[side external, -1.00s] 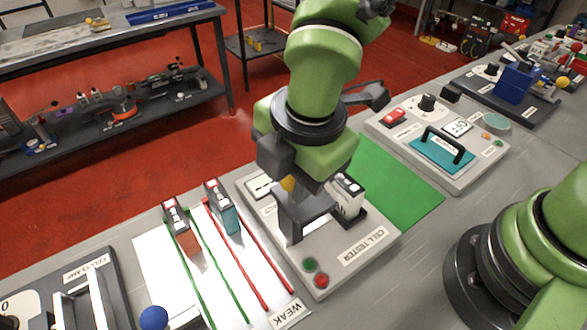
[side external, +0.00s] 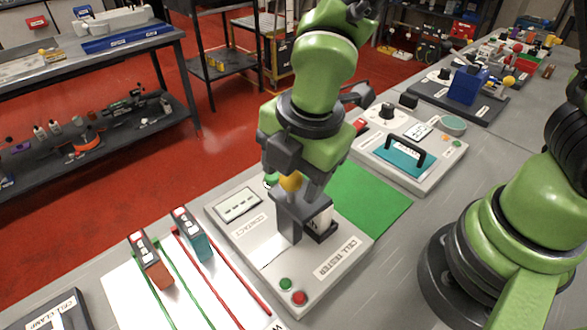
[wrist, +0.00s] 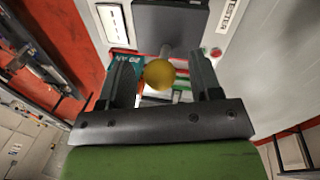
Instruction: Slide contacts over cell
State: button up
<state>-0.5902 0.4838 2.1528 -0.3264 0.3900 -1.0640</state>
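The cell tester (side external: 330,285) is a pale panel with a label strip reading CONTACT. A yellow knob (side external: 291,182) shows above the carriage. In the wrist view the knob (wrist: 159,75) sits between the two fingers of my gripper (wrist: 164,80). The left finger is close to it and a gap shows on the right, so the gripper looks open around it. The fingertips are mostly hidden in the side view.
A teal-panelled device (side external: 400,158) with a black handle stands beyond.

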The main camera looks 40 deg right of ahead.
jog(key=shift+r, duration=0.15)
notch_tip(320, 180, up, 10)
jog(key=s, duration=0.2)
jog(key=shift+d+f, duration=0.15)
jog(key=shift+f, duration=0.1)
jog(key=s+d+r+m+t, duration=0.2)
jog(key=d+m, duration=0.4)
jog(key=m, duration=0.6)
jog(key=s+d+r+m+t+y, duration=0.1)
jog(key=s+d+r+m+t, duration=0.2)
jog(key=m, duration=0.9)
jog(key=s+d+r, duration=0.2)
jog(key=s+d, duration=0.1)
jog(key=shift+s+r+y, duration=0.25)
jog(key=shift+y, duration=0.05)
